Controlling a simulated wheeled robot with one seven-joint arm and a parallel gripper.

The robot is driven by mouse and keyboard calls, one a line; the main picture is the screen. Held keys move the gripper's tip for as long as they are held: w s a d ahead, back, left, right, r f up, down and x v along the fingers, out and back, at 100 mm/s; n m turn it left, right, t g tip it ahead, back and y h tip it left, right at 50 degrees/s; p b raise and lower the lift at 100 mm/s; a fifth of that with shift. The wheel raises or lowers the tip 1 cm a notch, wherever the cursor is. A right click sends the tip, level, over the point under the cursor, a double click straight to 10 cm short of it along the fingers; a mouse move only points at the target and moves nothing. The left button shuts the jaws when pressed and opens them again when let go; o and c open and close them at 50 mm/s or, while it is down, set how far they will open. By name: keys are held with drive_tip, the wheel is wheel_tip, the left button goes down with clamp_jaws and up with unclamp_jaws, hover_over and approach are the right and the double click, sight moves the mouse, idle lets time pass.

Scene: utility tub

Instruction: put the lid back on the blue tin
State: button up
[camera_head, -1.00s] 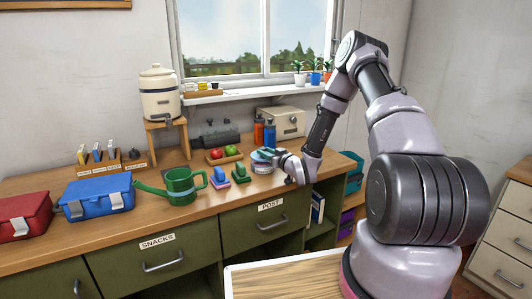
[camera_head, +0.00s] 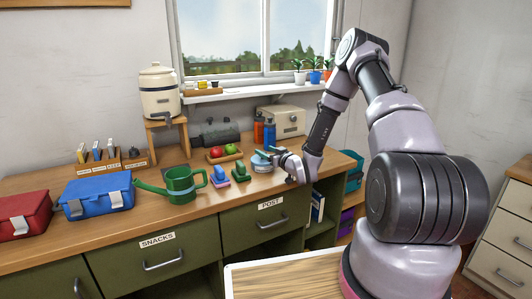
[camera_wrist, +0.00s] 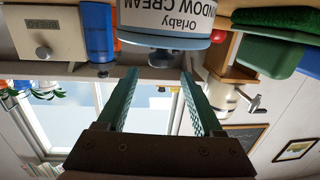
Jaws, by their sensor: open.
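The blue tin (camera_head: 261,165) stands on the wooden counter, right of the green block-like item. In the upside-down wrist view, the tin (camera_wrist: 170,20) has a white "Orlaby Window Cream" label and a blue round band at its upper end. This band looks like a lid seated level on the tin, though I cannot tell for sure. My gripper (camera_head: 268,151) is by the tin's top. In the wrist view, my gripper (camera_wrist: 160,76) has its teal fingers apart, with nothing between them. The tin lies beyond and below the fingertips. No separate lid shows elsewhere.
Blue and orange bottles (camera_head: 269,134) and a bread box (camera_head: 289,122) stand behind the tin. A fruit tray (camera_head: 223,156), the green block (camera_head: 239,175) and a green watering can (camera_head: 182,185) are to the left. The counter's front edge is close.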

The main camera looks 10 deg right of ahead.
drive_tip(key=v, duration=1.1)
drive_tip(key=shift+r, duration=0.15)
drive_tip(key=shift+s+d+r, duration=0.1)
drive_tip(key=shift+s+d, duration=0.05)
drive_tip(key=s+d+r+m+g+h, duration=0.1)
drive_tip(key=d+r+m+g+h, duration=0.15)
drive_tip(key=r, duration=0.65)
drive_tip(key=s+d+r+m+g+h, duration=0.1)
drive_tip(key=s+d+r+g+h, duration=0.2)
drive_tip(key=r, duration=0.7)
drive_tip(key=s+a+r+m+g, duration=0.1)
drive_tip(key=s+a+r+m, duration=0.1)
drive_tip(key=s+r, duration=0.5)
drive_tip(key=s+a+r+m+g, duration=0.2)
drive_tip(key=s+r, duration=0.5)
drive_tip(key=s, duration=1.1)
drive_tip(key=shift+s+a+m+y, duration=0.25)
drive_tip(key=shift+m+y, duration=0.2)
drive_tip(key=shift+m, duration=0.2)
